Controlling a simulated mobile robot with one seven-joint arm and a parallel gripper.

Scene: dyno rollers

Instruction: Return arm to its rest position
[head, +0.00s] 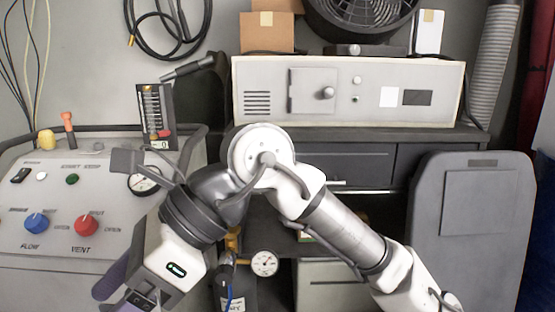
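My arm comes in from the lower right, bends at a white joint in the middle of the head view, and runs down to the lower left. My gripper (128,292) is at the bottom left, pointing down and partly cut off by the frame's bottom edge. A purple part shows at its left side. Its fingertips are not clearly visible, so I cannot tell how far apart they are or whether anything is between them. It appears in front of the grey control console.
The console (40,265) has a blue knob (36,223), a red knob (86,225) and a gauge (145,180). Another gauge (264,263) sits below my arm. A grey cabinet (345,165) bears a panel box (440,80). A dark grey board (475,235) stands at right.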

